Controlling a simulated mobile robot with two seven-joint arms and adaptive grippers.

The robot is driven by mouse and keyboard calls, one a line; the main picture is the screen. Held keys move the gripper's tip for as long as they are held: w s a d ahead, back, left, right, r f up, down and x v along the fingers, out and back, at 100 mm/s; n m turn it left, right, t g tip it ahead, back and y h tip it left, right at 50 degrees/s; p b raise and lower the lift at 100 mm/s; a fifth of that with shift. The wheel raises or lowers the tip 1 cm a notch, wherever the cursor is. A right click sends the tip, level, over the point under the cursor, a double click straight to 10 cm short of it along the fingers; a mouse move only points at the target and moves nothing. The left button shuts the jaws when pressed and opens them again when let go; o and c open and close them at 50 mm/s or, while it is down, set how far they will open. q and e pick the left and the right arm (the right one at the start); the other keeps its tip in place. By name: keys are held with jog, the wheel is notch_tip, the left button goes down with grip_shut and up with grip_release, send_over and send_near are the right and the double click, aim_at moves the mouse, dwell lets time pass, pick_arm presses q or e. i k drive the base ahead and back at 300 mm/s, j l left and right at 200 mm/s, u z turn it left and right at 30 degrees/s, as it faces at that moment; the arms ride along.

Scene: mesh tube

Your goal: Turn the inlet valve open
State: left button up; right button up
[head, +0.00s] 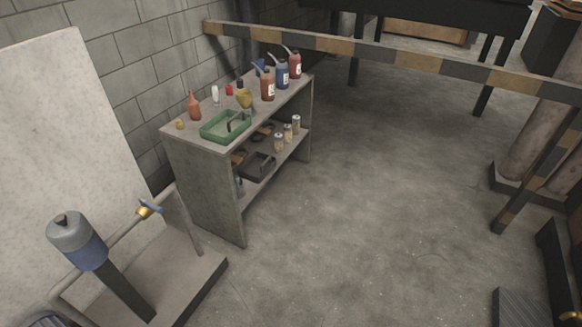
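A valve with a brass body and a blue handle (150,206) sits on a grey pipe (125,228) at the lower left. Beside it stands an upright grey and blue cylinder (78,243) on a dark post. The pipe and post stand on a low grey platform (196,278). It is the only valve I can clearly make out, and the handle is too small to tell exactly how it is turned. Neither of my grippers shows in the head view.
A grey shelf unit (203,187) with bottles and a green tray (212,137) stands behind the valve, against the block wall. A pale panel (65,140) leans at the left. A striped barrier (370,52) crosses the back. The middle floor (370,220) is clear.

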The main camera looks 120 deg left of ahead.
aim_at(144, 202)
jog(key=k+u, duration=0.15)
jog(key=u, duration=0.3)
jog(key=k+u, duration=0.1)
jog(key=u, duration=4.45)
jog(key=i+l+z, duration=0.35)
jog(key=i, duration=0.15)
jog(key=i+z, duration=0.3)
jog(key=i, duration=0.15)
